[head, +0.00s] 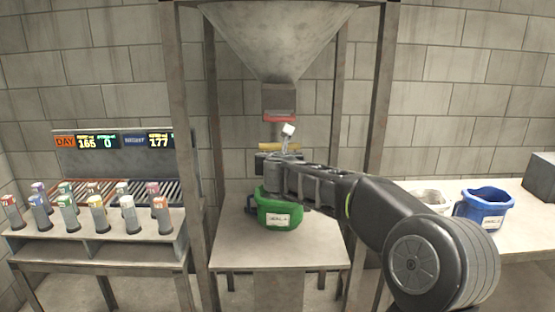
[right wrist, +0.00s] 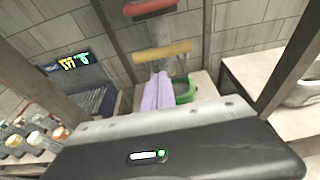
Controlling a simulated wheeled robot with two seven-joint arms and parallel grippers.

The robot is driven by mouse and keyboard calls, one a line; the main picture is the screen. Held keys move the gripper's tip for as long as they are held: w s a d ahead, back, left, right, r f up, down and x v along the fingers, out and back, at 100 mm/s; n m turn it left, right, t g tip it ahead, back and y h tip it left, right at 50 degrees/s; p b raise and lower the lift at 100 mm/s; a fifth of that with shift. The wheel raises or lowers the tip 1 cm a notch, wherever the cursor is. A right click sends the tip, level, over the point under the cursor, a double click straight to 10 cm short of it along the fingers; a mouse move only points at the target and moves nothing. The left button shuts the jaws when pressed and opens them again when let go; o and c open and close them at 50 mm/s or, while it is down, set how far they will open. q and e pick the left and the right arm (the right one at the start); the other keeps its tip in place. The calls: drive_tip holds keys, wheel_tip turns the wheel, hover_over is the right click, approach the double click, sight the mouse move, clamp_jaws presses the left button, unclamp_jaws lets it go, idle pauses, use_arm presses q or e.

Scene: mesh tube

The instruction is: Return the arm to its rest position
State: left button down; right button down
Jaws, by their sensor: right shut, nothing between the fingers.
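My right arm (head: 375,208) comes in from the right in the head view and reaches to the column under the hopper. My right gripper (head: 288,130) is shut and empty, its pale fingertips pointing up just below the red bar (head: 281,118). In the right wrist view the shut fingers (right wrist: 157,92) show as a pale lavender shape in front of the yellow bar (right wrist: 162,51). My left arm and gripper are not in view.
A large metal hopper (head: 279,35) hangs between posts. A green bin (head: 280,212) stands on the middle table beneath my arm. A blue bin (head: 486,208) and a white bin (head: 434,199) are on the right table. Several coloured bottles (head: 97,213) stand on the left rack.

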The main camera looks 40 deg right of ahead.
idle(0.4)
drive_tip(key=a+f+n+y, duration=0.1)
drive_tip(key=a+f+n, duration=0.2)
drive_tip(key=f+n, duration=0.4)
drive_tip(key=w+a+f+n+y, duration=0.1)
drive_tip(key=a+f+n+y, duration=0.1)
drive_tip(key=a+f+n, duration=0.35)
drive_tip(key=a+f+n+y, duration=0.1)
drive_tip(key=a+f+n, duration=0.1)
drive_tip(key=f+n, duration=0.65)
drive_tip(key=s+a+f+n+g+y, duration=0.1)
drive_tip(key=s+a+f+n+y, duration=0.15)
drive_tip(key=a+f+n, duration=0.45)
drive_tip(key=s+a+f+n+g+y, duration=0.25)
drive_tip(key=a+f, duration=0.25)
drive_tip(key=f, duration=0.4)
drive_tip(key=s+a+f+n+g+y, duration=0.1)
drive_tip(key=s+a+f+n+g, duration=0.1)
drive_tip(key=s+a+f, duration=0.4)
drive_tip(key=s+a+f+n+g+y, duration=0.1)
drive_tip(key=s+a+f+n+g, duration=0.2)
drive_tip(key=s+a, duration=0.6)
drive_tip(key=s+a+f+n+g+y, duration=0.2)
drive_tip(key=s+a+f+n, duration=0.4)
drive_tip(key=s, duration=1)
drive_tip(key=x, duration=0.4)
drive_tip(key=shift+s+d+g, duration=0.1)
drive_tip(key=shift+s+g, duration=0.05)
drive_tip(key=shift+g, duration=0.1)
